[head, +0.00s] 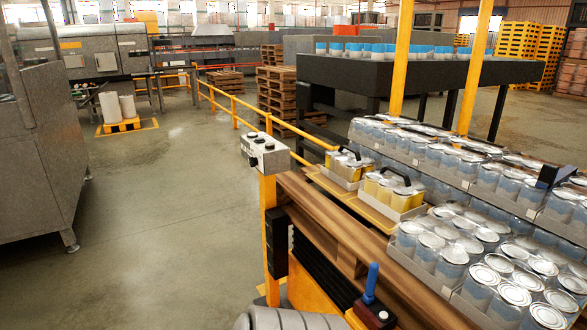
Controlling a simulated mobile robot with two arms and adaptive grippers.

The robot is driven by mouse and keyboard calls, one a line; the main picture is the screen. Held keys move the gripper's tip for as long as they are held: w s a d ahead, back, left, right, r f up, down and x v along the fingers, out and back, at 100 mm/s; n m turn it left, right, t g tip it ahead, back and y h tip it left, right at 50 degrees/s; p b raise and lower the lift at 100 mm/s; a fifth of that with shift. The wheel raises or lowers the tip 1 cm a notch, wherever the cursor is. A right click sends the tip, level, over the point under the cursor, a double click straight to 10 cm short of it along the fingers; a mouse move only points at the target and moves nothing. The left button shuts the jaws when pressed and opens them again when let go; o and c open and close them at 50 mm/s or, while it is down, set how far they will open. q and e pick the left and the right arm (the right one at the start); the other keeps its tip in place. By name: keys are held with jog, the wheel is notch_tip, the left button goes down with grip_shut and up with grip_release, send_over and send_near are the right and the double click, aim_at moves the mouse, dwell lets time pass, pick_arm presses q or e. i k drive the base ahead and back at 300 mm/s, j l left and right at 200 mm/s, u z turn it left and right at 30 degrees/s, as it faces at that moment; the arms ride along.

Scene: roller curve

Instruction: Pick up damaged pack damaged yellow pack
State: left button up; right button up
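Two small packs with yellow-sided cans, silver lids and black carry handles sit on a narrow ledge at the near side of the conveyor. The nearer yellow pack (396,192) stands in a pale tray. The farther yellow pack (348,166) stands just behind it, also in a pale tray. I cannot tell from here which of them is damaged. Neither of my grippers is clearly in view. No gripper is seen touching either pack.
Silver-lidded, blue-grey cans in trays (465,250) crowd the conveyor on the right. A post with a grey control box (265,152) and a blue-handled lever (371,283) stand at the near edge. Yellow railing (237,110) runs behind. The floor (150,240) at left is open.

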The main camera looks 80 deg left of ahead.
aim_at(346, 166)
jog(key=u, duration=2.3)
jog(key=i+j+z, duration=0.1)
jog(key=z, duration=0.25)
jog(key=i+j+z, duration=0.1)
jog(key=z, duration=0.25)
jog(key=i+j+z, duration=0.1)
jog(key=z, duration=0.25)
jog(key=j, duration=0.1)
